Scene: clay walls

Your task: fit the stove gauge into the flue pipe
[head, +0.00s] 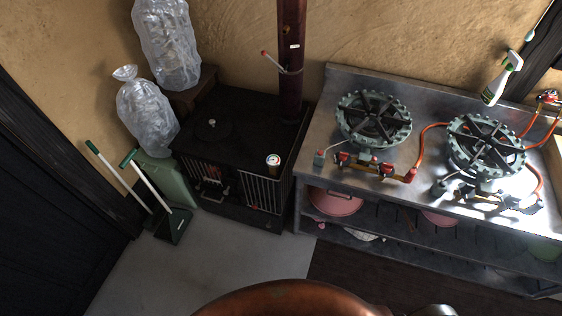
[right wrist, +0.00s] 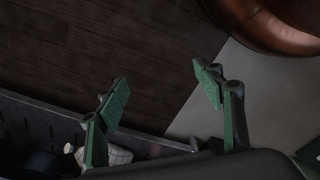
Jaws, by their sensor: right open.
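The stove gauge (head: 273,160) is a small round piece with a pale rim. It lies on the front right of the black stove top (head: 240,125) in the head view. The dark red flue pipe (head: 291,70) rises from the back right of the stove. It carries a small white mark and a thin handle with a red tip (head: 264,53). A hole for the gauge is too small to make out. My right gripper (right wrist: 164,85) is open and empty in the right wrist view, over the dark floor, with neither gauge nor pipe there. My left gripper is not in view.
A steel counter (head: 335,85) with two gas burners (head: 373,118) and orange hoses stands right of the stove. A spray bottle (head: 502,78) is at its back. Wrapped clear bags (head: 148,115), a green bin and a dustpan (head: 173,225) stand left. Grey floor lies in front.

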